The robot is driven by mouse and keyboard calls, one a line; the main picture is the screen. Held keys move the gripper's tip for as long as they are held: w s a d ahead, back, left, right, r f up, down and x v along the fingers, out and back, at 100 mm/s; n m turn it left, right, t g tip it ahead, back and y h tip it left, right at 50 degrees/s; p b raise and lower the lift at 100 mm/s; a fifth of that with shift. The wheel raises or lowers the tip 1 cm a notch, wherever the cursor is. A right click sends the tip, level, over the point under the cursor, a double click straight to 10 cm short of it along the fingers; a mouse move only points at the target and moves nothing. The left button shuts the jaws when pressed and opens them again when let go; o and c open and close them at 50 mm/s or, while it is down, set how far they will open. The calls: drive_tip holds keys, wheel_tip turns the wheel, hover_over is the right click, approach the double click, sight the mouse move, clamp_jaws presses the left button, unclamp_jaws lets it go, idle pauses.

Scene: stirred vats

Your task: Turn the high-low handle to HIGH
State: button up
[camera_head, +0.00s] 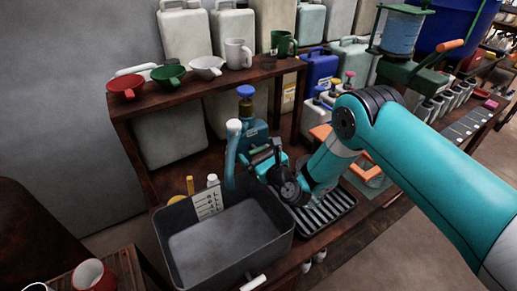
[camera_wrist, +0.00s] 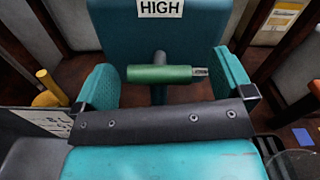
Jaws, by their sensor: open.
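The green high-low handle (camera_wrist: 160,74) lies crosswise on a dark stem, in front of a teal body (camera_wrist: 112,22). A white HIGH label (camera_wrist: 160,8) is above the handle on that body. My gripper (camera_wrist: 165,80) is open, one teal finger to the left of the handle and one to the right. I cannot tell whether the fingers reach the handle's depth.
A grey basin (camera_head: 172,240) stands in front, with a black drip grille (camera_head: 325,210) to its right. A teal pipe with a white top (camera_head: 232,150) rises close left of my gripper. A wooden shelf (camera_head: 190,88) with bowls and mugs is behind. A yellow post (camera_wrist: 50,86) is at left.

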drive_tip(key=c, duration=0.8)
drive_tip(key=shift+n+b, duration=0.4)
drive_tip(key=n+b, duration=0.2)
drive_tip(key=shift+f+n, duration=0.15)
drive_tip(key=shift+n, duration=0.25)
drive_tip(key=n+b, duration=0.3)
drive_tip(key=n, duration=0.2)
drive_tip(key=shift+n, duration=0.3)
drive_tip(key=n+b, duration=0.3)
drive_tip(key=n, duration=0.1)
drive_tip(key=n+b, duration=0.2)
drive_tip(key=n, duration=0.2)
drive_tip(key=shift+n+b, duration=0.3)
drive_tip(key=shift+b, duration=0.05)
